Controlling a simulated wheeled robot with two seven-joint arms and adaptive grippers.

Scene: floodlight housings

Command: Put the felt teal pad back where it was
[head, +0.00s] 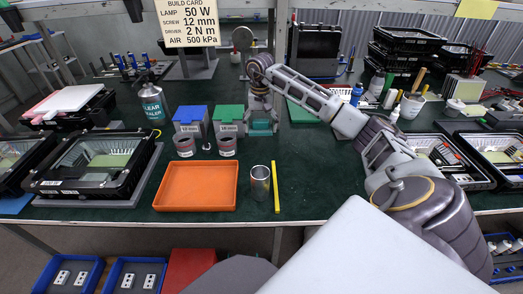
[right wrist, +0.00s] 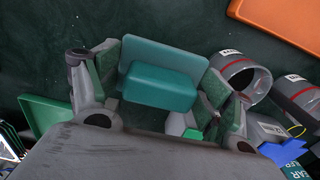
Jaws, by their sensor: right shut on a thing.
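The teal pad (right wrist: 160,86) is a flat plate with a thicker block on it, between the fingers of my right gripper (right wrist: 163,95) in the right wrist view. In the head view my right gripper (head: 261,117) points down over the middle of the bench, shut on the teal pad (head: 262,128). The pad is right of the green-lidded bin (head: 229,114). I cannot tell whether its underside touches the bench. My left gripper is not in view.
Two red-banded cups (head: 184,145) (head: 227,145) stand in front of the blue- and green-lidded bins. An orange tray (head: 195,208), a metal cylinder (head: 260,184) and a yellow bar (head: 276,187) lie nearer the front edge. Bare green bench (head: 325,185) extends to the right.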

